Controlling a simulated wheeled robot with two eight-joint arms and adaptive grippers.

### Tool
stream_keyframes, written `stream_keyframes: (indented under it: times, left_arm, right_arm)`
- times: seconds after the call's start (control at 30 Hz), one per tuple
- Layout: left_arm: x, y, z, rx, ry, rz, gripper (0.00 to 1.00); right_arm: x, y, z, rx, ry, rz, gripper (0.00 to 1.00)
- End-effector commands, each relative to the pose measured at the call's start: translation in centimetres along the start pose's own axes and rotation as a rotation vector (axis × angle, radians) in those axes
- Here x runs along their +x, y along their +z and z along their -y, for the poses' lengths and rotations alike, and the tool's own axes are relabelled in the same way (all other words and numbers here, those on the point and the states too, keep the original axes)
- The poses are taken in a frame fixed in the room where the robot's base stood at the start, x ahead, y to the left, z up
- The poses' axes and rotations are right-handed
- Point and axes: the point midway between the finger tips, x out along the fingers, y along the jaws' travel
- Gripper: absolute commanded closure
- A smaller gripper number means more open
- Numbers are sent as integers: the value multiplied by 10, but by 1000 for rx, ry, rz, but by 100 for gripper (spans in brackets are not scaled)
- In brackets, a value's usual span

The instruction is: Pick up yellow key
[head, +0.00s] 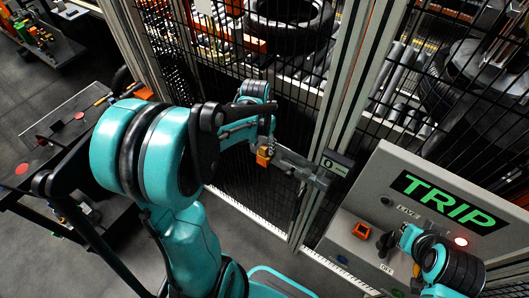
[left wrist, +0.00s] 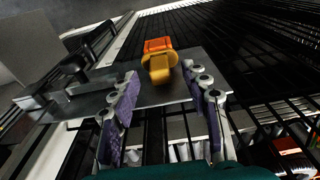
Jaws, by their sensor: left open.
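The yellow key (left wrist: 160,68) with its orange block (left wrist: 158,44) is in the left wrist view, at a grey metal plate (left wrist: 150,92). In the head view the key (head: 263,157) shows small at the left end of the gate latch. My left gripper (left wrist: 161,75) is open, one finger on each side of the key; I see gaps between fingers and key. In the head view my left gripper (head: 262,138) is partly hidden by its own arm. My right gripper (head: 409,246) is at the control panel, close to a black knob (head: 385,242); its fingers are unclear.
A black mesh fence with pale posts (head: 345,90) stands behind the latch (head: 305,172). The control panel (head: 350,215) has a green TRIP display (head: 447,202) and an orange button (head: 361,230). Tyres (head: 290,20) lie behind the fence. A dark table (head: 60,135) stands at the left.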

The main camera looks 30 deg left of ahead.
Motion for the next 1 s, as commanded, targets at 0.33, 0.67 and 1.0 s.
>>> stream_keyframes:
  times: [0.33, 0.67, 1.0]
  left_arm:
    - [32, -2, 0, -1, -1, -1, 53]
    - [32, -2, 0, 0, -1, -1, 100]
    - [31, -2, 0, 0, -1, -1, 100]
  right_arm:
    - [5, 3, 0, 0, 0, 0, 100]
    - [4, 3, 0, 0, 0, 0, 100]
    - [4, 3, 0, 0, 0, 0, 100]
